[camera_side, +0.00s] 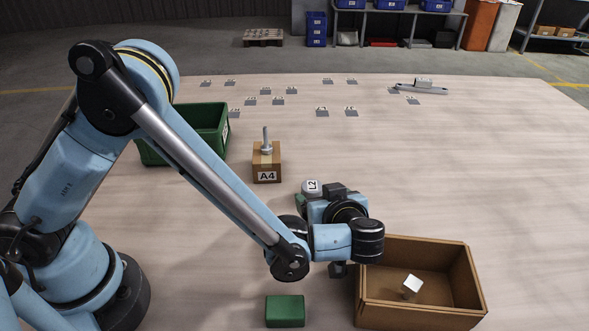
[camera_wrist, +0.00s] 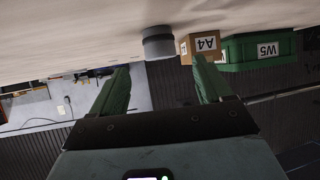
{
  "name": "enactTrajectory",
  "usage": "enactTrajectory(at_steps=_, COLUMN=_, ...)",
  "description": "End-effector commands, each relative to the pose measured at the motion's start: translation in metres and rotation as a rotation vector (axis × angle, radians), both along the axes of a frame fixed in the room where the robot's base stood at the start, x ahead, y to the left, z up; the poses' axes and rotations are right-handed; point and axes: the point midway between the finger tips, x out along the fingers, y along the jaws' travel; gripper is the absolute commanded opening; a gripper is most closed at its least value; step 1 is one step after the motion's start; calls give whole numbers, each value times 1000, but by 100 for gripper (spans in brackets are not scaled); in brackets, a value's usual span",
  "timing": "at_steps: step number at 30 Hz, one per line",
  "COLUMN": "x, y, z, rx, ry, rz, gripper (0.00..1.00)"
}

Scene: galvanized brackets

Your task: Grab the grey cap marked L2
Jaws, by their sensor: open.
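The grey cap marked L2 (camera_side: 311,187) stands on the table just beyond my gripper in the side view, its label facing the camera and its lower part hidden. In the wrist view, which is upside down, a grey cylinder (camera_wrist: 158,45) that appears to be this cap shows between the lines of the two green fingers, beyond their tips. My gripper (camera_wrist: 161,68) is open, with nothing between its fingers. In the side view my wrist hides most of the gripper.
A cardboard block A4 (camera_side: 266,174) with a metal part on top stands behind the cap, and a green bin (camera_side: 217,139) is farther left. An open brown box (camera_side: 470,280) holding a pale cube (camera_side: 411,286) is right front. A green block (camera_side: 285,311) lies in front.

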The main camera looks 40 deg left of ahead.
Motion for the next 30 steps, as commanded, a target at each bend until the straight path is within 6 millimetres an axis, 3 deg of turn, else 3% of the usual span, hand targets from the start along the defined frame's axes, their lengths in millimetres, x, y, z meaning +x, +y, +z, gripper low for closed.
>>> enactTrajectory(at_steps=12, x=27, y=41, z=-27, rx=0, ry=2, rz=1, gripper=78)
enactTrajectory(at_steps=22, x=30, y=46, z=-30, rx=0, ry=3, rz=-2, gripper=78)
enactTrajectory(at_steps=30, x=30, y=45, z=-29, rx=0, ry=3, rz=-2, gripper=37)
